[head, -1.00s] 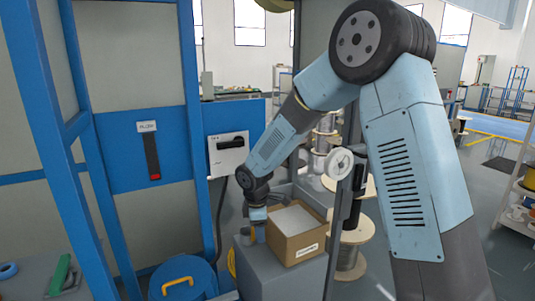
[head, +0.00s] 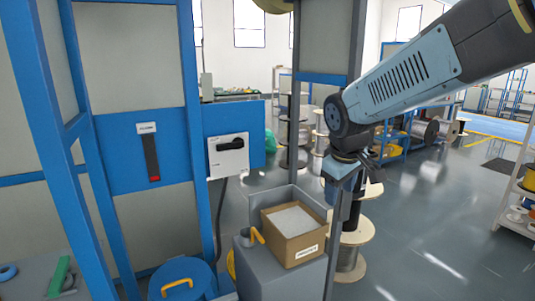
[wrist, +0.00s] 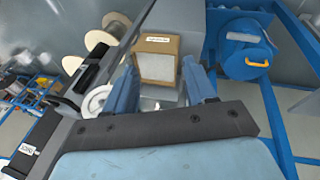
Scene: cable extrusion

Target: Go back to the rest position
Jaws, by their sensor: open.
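My gripper (head: 343,190) hangs at the end of my arm, to the right of the cardboard box and above it, pointing down. In the wrist view my gripper (wrist: 165,95) has its two blue fingers spread apart with nothing between them but the view of the box beyond. The box (head: 298,247) is open, filled with pale material, and sits on a grey stand (head: 285,277). It also shows in the wrist view (wrist: 157,45). A scoop with an orange-yellow handle (head: 257,236) is beside the box on the stand.
A blue frame (head: 196,150) with a switch box (head: 229,156) stands to the left. A blue drum (head: 183,278) with a yellow handle is at its foot. Open floor lies to the right.

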